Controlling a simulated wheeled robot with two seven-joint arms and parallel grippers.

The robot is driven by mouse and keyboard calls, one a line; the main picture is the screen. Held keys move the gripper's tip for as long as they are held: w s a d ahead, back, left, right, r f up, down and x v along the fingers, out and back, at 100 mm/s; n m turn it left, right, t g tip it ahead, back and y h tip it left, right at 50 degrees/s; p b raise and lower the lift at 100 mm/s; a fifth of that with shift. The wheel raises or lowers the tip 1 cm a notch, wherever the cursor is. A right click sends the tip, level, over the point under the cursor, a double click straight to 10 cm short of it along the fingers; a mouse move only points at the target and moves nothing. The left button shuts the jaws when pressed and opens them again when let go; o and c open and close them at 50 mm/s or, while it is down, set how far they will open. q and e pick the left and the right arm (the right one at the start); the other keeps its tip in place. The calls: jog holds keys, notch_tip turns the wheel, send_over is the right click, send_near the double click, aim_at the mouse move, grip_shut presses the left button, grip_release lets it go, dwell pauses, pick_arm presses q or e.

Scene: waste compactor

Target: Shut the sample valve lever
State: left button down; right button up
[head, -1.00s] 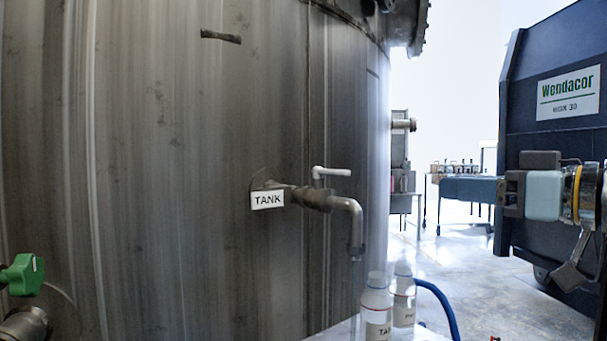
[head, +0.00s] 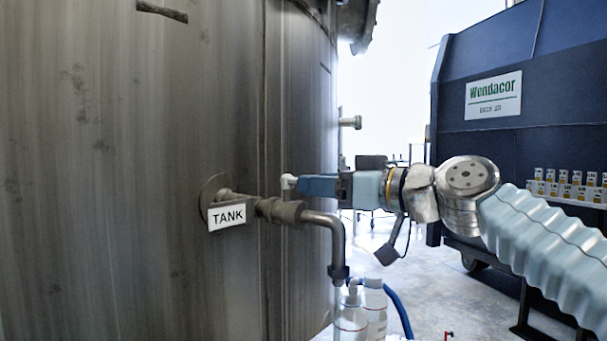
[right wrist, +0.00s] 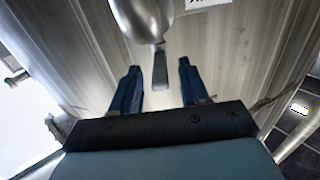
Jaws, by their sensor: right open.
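The sample valve (head: 280,210) sits on a pipe from the tank wall, behind a white TANK label (head: 227,215). Its pale lever (head: 289,181) shows only at its pivot end in the head view; the rest is hidden by my right gripper (head: 305,186). In the right wrist view the lever (right wrist: 161,70) points toward the gripper, its end between the two open blue fingers (right wrist: 158,68) near their tips, with a gap on both sides. My right gripper is open and comes at the valve from the right. My left gripper is not in view.
The outlet pipe (head: 339,245) bends down below my right gripper. White bottles (head: 373,310) stand under it, with a blue hose (head: 400,315) beside them. The dark compactor (head: 500,140) stands at the right. The tank wall (head: 100,200) fills the left.

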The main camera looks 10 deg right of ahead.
aim_at(291, 181)
jog(key=shift+p+x, duration=0.35)
jog(key=shift+x, duration=1.6)
grip_shut()
